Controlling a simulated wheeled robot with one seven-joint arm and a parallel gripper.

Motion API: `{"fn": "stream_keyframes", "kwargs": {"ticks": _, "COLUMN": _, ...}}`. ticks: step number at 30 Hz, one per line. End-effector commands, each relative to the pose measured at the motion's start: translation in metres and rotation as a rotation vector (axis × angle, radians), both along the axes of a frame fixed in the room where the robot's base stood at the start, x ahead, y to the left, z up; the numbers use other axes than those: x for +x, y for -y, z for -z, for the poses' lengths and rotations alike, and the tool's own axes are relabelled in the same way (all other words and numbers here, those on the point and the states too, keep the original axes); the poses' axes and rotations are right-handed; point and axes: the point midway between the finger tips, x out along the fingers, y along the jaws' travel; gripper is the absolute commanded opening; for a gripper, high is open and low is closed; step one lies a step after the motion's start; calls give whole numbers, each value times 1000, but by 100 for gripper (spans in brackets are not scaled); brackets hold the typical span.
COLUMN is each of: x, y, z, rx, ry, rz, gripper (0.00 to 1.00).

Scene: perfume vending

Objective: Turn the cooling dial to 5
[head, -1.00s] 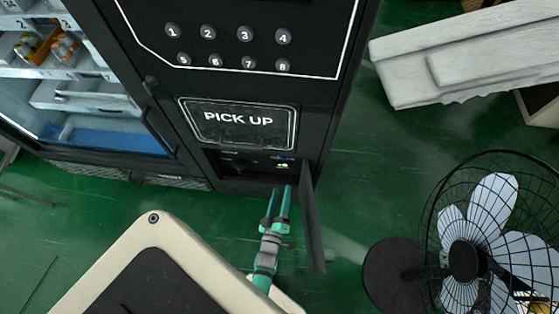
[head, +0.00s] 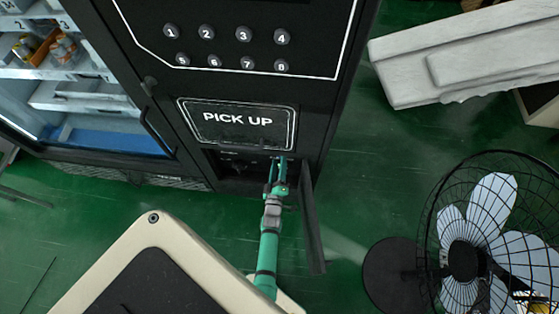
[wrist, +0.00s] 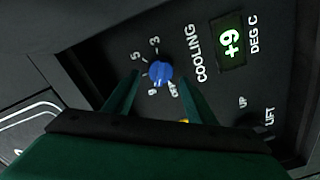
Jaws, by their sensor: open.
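The blue cooling dial (wrist: 160,72) sits on a black panel in the wrist view, beside the word COOLING. Around it are the marks 3, 5, OFF and one that looks like 9 or 6. I cannot clearly tell which mark its pointer faces. A green display (wrist: 231,44) reads +9 DEG C. My gripper (wrist: 161,76) is open, with one finger on each side of the dial; contact is not clear. In the head view my gripper (head: 278,168) reaches into the low opening under the PICK UP flap (head: 240,136) and hides the dial.
A narrow open door (head: 312,232) hangs just right of my arm. The LIFT control (wrist: 268,116) is on the same panel, and a small yellow part (wrist: 184,121) shows between my fingers. A fan (head: 465,258) stands at right. Green floor lies between.

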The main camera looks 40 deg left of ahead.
Motion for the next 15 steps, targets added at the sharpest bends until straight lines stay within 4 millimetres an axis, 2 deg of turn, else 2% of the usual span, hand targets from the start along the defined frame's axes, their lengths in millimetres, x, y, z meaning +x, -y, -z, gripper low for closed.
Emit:
{"fn": "stream_keyframes", "kwargs": {"ticks": 5, "x": 10, "y": -7, "z": 0, "rx": -1, "ry": 1, "rz": -1, "gripper": 51}}
{"fn": "stream_keyframes", "kwargs": {"ticks": 14, "x": 12, "y": -8, "z": 0, "rx": 0, "ry": -1, "rz": 0, "gripper": 51}}
{"fn": "stream_keyframes", "kwargs": {"ticks": 15, "x": 12, "y": -8, "z": 0, "rx": 0, "ry": -1, "rz": 0, "gripper": 48}}
